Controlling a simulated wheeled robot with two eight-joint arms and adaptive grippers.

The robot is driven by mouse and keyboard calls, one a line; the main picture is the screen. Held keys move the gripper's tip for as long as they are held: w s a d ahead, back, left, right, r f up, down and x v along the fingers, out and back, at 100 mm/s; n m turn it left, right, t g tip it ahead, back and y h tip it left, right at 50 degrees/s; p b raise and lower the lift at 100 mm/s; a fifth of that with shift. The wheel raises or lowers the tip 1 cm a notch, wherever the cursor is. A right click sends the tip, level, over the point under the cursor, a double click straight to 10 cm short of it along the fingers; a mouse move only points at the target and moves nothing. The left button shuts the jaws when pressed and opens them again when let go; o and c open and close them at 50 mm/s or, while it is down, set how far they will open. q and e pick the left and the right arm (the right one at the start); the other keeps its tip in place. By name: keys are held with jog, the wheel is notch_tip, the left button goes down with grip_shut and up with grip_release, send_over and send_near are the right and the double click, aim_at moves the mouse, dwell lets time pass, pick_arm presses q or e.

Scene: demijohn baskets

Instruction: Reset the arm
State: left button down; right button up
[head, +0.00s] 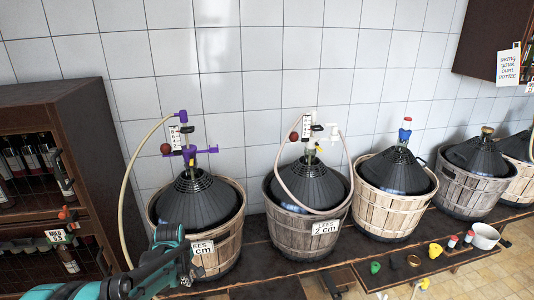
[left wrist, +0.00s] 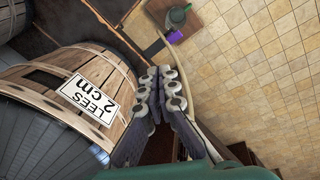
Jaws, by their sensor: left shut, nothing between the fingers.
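My left arm is teal and comes in from the lower left of the head view. Its dark left gripper (head: 190,268) is in front of the leftmost demijohn basket (head: 229,243) and hides part of its label (head: 203,247). In the left wrist view the gripper's fingers (left wrist: 165,90) are together with nothing between them. They are beside the wooden basket (left wrist: 122,85), whose label (left wrist: 90,97) reads "LEES 2 cm" upside down; I cannot tell whether they touch it. My right gripper is not seen.
A row of dark demijohns in baskets (head: 305,233) stands on a dark bench along the tiled wall. A bottle cabinet (head: 85,110) is at the left. A white pot (head: 485,237) and small coloured stoppers (head: 435,250) lie at the right. Tiled floor (left wrist: 260,80) is open beyond the bench.

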pick_arm(q)
jog(key=s+d+r+m+t, duration=0.2)
jog(key=s+d+r+m, duration=0.4)
jog(key=s+r, duration=0.4)
jog(key=s+d+r+m+t, duration=0.1)
jog(key=s+d+m+t, duration=0.1)
jog(key=s+m, duration=0.6)
jog(key=s+t, duration=0.1)
jog(key=s, duration=0.2)
jog(key=shift+s+d+m, duration=0.2)
jog(key=shift+s+m, duration=0.15)
jog(key=shift+m, duration=0.05)
